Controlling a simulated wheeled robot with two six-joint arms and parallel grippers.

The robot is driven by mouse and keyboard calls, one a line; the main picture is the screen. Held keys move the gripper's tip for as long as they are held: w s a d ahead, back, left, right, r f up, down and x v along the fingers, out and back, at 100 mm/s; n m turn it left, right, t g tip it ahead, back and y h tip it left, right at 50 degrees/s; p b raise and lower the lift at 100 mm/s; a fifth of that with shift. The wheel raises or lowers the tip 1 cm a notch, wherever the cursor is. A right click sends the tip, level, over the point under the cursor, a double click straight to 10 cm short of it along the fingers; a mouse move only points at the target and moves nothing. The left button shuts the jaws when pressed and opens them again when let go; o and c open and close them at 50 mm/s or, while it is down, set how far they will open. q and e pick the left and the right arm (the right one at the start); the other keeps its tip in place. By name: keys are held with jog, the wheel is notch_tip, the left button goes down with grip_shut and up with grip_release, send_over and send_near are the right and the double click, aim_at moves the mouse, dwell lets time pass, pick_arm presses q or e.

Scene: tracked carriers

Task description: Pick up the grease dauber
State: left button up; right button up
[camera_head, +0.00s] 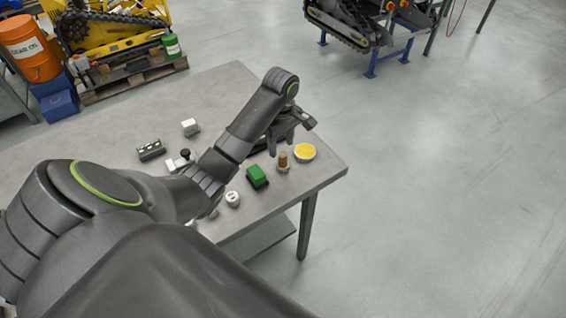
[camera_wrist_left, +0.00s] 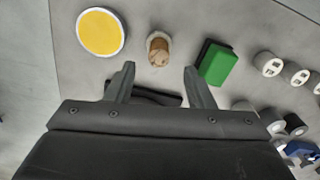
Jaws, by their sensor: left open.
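The grease dauber seems to be the small upright piece with a brown cylindrical top and a pale, wider base (camera_head: 283,160), standing near the table's right corner. In the left wrist view, the dauber (camera_wrist_left: 158,48) shows from above, just beyond the fingertips and centred between them. My left gripper (camera_head: 286,136) is above the table, close behind the dauber. In the left wrist view, the left gripper (camera_wrist_left: 158,74) has its fingers apart with nothing held between them. My right gripper is not in view.
A yellow-topped round dish (camera_head: 305,152) and a green block with a black side (camera_head: 257,177) flank the dauber closely. White round pieces (camera_head: 232,198) stand nearer. A dark flat item (camera_wrist_left: 150,97) lies below the fingers. The grey table (camera_head: 325,172) ends just right of the dish.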

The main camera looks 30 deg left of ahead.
aim_at(283, 155)
pick_arm(q)
jog(key=shift+d+f+p, duration=0.2)
jog(key=shift+f+p, duration=0.4)
jog(key=shift+f, duration=2.1)
jog(key=shift+c, duration=0.4)
grip_shut()
